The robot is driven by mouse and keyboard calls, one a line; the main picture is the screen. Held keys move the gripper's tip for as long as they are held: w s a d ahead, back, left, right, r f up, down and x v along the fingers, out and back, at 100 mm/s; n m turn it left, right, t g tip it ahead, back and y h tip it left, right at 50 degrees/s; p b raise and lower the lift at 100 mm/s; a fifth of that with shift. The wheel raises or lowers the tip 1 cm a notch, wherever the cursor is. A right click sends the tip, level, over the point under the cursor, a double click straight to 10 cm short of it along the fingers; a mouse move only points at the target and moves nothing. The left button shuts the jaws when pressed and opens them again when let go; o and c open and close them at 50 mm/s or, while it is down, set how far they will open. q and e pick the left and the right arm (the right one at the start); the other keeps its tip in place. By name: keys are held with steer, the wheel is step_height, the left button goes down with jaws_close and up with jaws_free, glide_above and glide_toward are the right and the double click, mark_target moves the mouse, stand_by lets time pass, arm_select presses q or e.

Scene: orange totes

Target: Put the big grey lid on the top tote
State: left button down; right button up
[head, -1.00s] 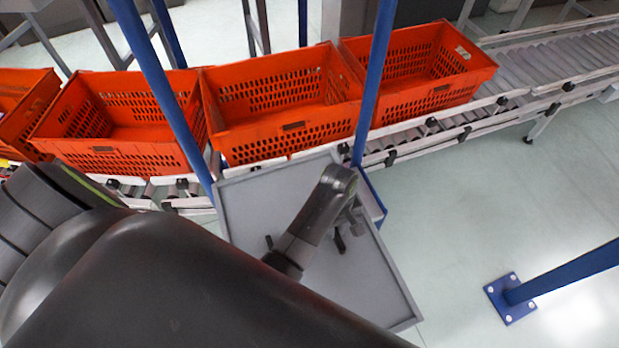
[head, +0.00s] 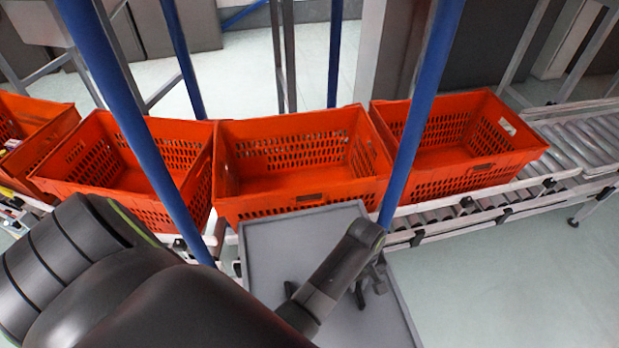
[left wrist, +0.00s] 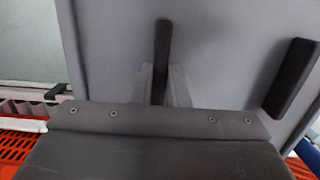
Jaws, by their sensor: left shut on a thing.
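The big grey lid (head: 275,240) is a flat panel with a thin raised rim and dark bar handles. My left gripper (head: 370,288) is over its right part and shut on one of the handles. In the left wrist view the lid (left wrist: 115,50) fills most of the picture, and my left gripper (left wrist: 162,88) grips the dark handle (left wrist: 163,40). The lid is in front of the middle orange tote (head: 300,204), apart from the tote's open top. Which tote is the top one I cannot tell. My right gripper is out of view.
Several open orange totes stand in a row on the roller conveyor, including a left tote (head: 105,200) and a right tote (head: 470,172). Blue posts (head: 150,150) (head: 425,110) rise in front of the row. Empty rollers (head: 580,140) lie at the right. The floor at the lower right is clear.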

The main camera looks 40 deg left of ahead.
arm_select(q)
steer(key=f+b, duration=0.3)
steer(key=f, duration=0.1)
steer(key=shift+w+a, duration=0.1)
steer(key=shift+w, duration=0.2)
steer(key=shift+f+b, duration=0.25)
steer(key=shift+b, duration=0.05)
steer(key=shift+f+b, duration=0.6)
steer(key=shift+f, duration=4.35)
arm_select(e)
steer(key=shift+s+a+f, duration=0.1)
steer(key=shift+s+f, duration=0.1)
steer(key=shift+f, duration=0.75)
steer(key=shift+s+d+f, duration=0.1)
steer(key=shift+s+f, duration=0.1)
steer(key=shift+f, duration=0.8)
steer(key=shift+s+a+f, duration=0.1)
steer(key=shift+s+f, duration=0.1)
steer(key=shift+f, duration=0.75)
arm_select(q)
steer(key=shift+f, duration=0.15)
steer(key=c, duration=1.4)
jaws_free()
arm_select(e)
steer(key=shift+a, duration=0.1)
